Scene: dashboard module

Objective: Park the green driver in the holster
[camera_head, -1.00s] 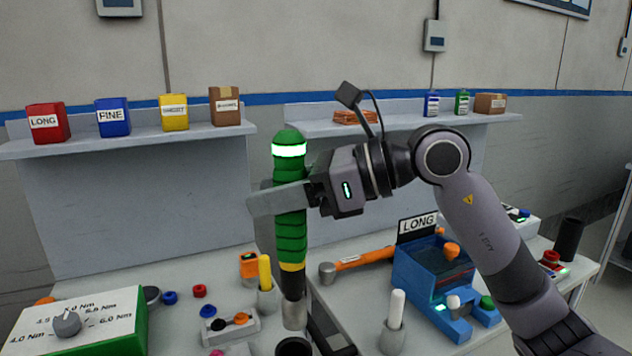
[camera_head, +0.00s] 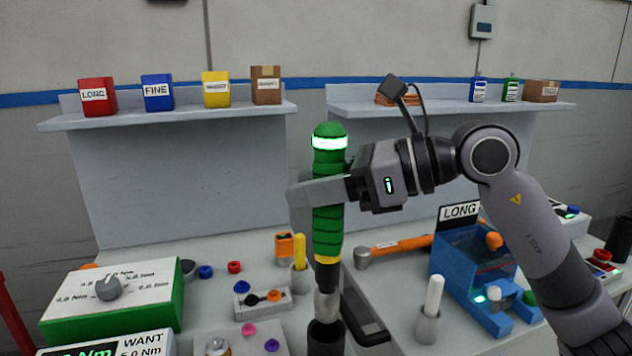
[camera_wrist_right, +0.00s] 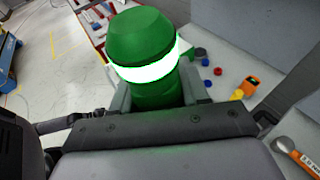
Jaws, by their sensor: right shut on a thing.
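The green driver (camera_head: 329,220) stands upright in the head view, with a glowing white band near its top and a yellow ring low on its grip. My right gripper (camera_head: 318,192) is shut around its green grip. In the right wrist view the driver (camera_wrist_right: 143,42) fills the space between the fingers. The black holster cup (camera_head: 326,338) is directly below the driver at the bottom edge of the head view. The driver's metal lower end is at or just above the cup's mouth; I cannot tell how far in it is. My left gripper is not in view.
A dial box (camera_head: 112,295) stands at left. A yellow stick (camera_head: 299,250) stands close behind the driver. Shelves (camera_head: 170,115) line the wall.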

